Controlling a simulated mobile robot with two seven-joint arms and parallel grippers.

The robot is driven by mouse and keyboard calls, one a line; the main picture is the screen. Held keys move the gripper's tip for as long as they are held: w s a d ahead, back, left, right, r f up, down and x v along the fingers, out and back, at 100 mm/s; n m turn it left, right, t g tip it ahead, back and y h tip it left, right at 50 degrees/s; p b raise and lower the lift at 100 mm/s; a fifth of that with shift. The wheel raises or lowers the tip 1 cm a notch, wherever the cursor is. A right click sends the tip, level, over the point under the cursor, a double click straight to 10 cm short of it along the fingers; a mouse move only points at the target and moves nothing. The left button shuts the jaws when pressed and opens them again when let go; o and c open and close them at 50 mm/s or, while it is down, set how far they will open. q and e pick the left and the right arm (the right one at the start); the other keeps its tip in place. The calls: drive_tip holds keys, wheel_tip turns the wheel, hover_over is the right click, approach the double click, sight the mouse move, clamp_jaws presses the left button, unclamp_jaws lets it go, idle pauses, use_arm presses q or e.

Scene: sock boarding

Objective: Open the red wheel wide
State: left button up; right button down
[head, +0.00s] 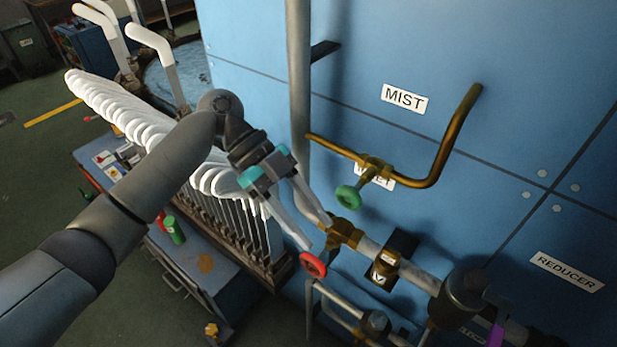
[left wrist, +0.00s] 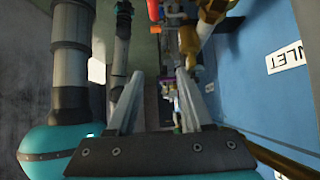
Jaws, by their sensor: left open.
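The red wheel (head: 313,264) sits on a brass valve (head: 343,235) of the grey pipe in front of the blue cabinet. My left gripper (head: 316,236) is open, its two fingers pointing down at the valve. One fingertip is close above the wheel's rim, the other is by the brass body; I cannot tell whether either touches. Nothing shows held between the fingers. In the left wrist view a red piece (left wrist: 153,10), likely the wheel, shows at the top edge, beyond the fingers.
A green wheel (head: 348,196) on a bent brass pipe (head: 440,160) is just above the red one. A vertical grey pipe (head: 298,80) runs beside my left gripper. A row of white sock forms (head: 130,118) stands left, partly behind my left arm.

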use_arm(q)
wheel_tip(320, 180, up, 9)
idle(0.4)
